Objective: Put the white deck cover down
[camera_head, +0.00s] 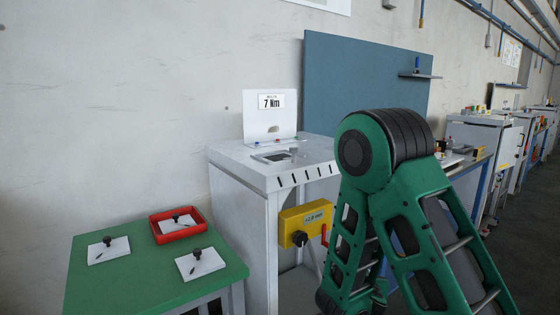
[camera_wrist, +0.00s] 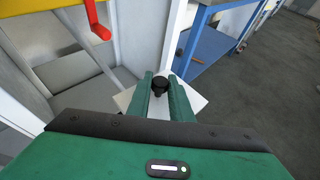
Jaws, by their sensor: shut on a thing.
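In the wrist view my gripper (camera_wrist: 160,88) has its two green fingers closed around the black knob (camera_wrist: 160,83) of a white deck cover (camera_wrist: 190,98). The cover is a flat white plate, partly hidden behind my fingers, and hangs apart from the green table. In the head view my green arm stands at the right, and my gripper and the held cover cannot be made out. Two similar white plates with black knobs, one on the left (camera_head: 100,255) and one at the front (camera_head: 208,267), lie on the green table (camera_head: 110,289). Another white plate (camera_head: 168,226) lies in a red tray (camera_head: 166,237).
A white cabinet (camera_head: 235,157) with a "7 Nm" sign (camera_head: 271,101) stands right of the table. A yellow box (camera_head: 296,219) with a black knob and red handle is on its front. A blue-framed bench (camera_wrist: 215,45) and open floor (camera_wrist: 270,60) show in the wrist view.

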